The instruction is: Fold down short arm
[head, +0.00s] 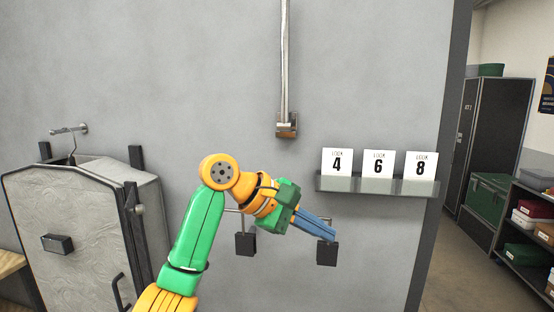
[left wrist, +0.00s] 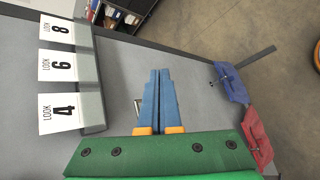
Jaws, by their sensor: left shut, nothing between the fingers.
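A long metal arm (head: 285,60) stands upright against the grey wall, with a bracket (head: 286,124) at its lower end. Its top runs out of the head view. I cannot tell whether it is the short arm; no other folding arm shows clearly. My left gripper (head: 331,232) is shut and empty, below and right of the bracket, with its blue fingers pointing right and down. Its fingers (left wrist: 160,75) also show in the left wrist view, in front of a small metal piece that they partly hide. My right gripper is not in view.
A dark block (head: 245,244) and another dark block (head: 327,253) hang at the wall close to my left gripper. A shelf (head: 376,186) holds cards 4, 6 and 8. A grey cabinet (head: 85,230) stands left. Blue (left wrist: 230,82) and red (left wrist: 257,135) pads show at right.

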